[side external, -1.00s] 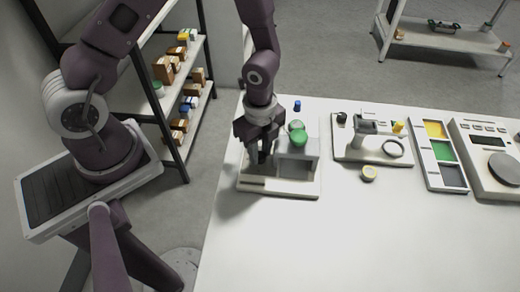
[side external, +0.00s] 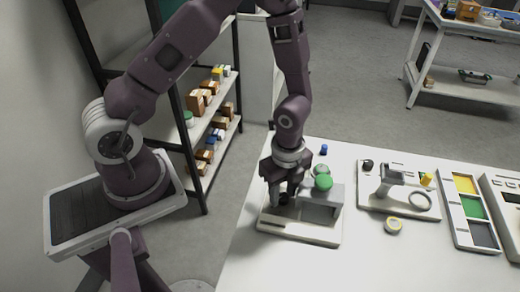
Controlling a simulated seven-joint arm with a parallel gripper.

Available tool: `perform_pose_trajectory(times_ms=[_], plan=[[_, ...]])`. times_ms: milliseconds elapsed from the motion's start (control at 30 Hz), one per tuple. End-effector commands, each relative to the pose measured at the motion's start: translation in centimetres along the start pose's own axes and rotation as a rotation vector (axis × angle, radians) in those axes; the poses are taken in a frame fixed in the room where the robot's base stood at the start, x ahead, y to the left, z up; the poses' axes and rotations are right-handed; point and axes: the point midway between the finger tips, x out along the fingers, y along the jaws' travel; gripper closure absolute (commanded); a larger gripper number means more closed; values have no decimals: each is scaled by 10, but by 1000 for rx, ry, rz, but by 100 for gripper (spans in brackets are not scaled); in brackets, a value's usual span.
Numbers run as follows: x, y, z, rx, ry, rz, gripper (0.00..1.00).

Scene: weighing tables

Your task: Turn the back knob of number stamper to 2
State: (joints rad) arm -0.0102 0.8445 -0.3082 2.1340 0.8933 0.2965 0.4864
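The number stamper stands at the left end of the white table. It has a pale base (side external: 299,231), a grey block-shaped body (side external: 325,205) and a green round knob (side external: 323,183) on top. A paler rounded part (side external: 321,170) shows just behind the green knob. My gripper (side external: 282,199) points down over the left part of the stamper, beside the grey body. Its dark fingers overlap a dark part there, so I cannot tell whether they touch or hold a knob. The numbers on the stamper are too small to read.
The table front is clear. A shelf rack (side external: 203,130) stands behind.

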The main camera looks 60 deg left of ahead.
Motion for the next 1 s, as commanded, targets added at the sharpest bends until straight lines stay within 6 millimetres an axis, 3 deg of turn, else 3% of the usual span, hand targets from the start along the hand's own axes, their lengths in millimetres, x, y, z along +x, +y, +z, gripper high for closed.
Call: perform_pose_trajectory(times_ms=[133,367,633,1000], plan=[[0,-3,-2,-199,5,-8,52],[-5,-2,-1,-791,6,-6,52],[-78,-2,2,-784,1,-16,52],[-166,10,40,-996,-38,-201,52]])
